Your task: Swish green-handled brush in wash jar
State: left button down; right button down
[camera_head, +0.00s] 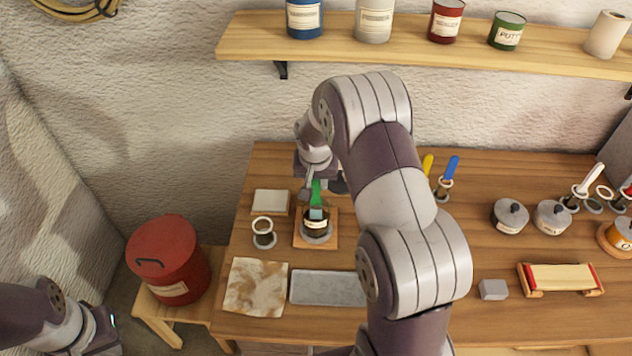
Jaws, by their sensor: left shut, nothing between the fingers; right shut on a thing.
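The green-handled brush (317,191) stands roughly upright, with its lower end at the mouth of a small labelled jar (317,236), which appears to be the wash jar. The jar sits on a square wooden board (300,240) on the left part of the bench. My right gripper (318,190) is shut on the brush's green handle, above the jar. The bristles are not clearly visible, so how deep they sit cannot be told. Part of my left arm shows at the lower left, but its gripper fingers are not visible.
A smaller jar (263,233) stands close left of the wash jar. A pale tile (270,202), a stained cloth (256,286) and a grey tray (327,289) lie around it. Yellow and blue handles (452,167) stand to the right, partly behind my arm. A red bucket (168,260) stands left.

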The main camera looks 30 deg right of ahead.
jog(key=shift+r+p, duration=2)
jog(key=shift+r, duration=1.25)
notch_tip(320, 180, up, 5)
jog(key=p, duration=0.3)
jog(key=shift+r+p, duration=0.1)
jog(key=shift+p, duration=0.3)
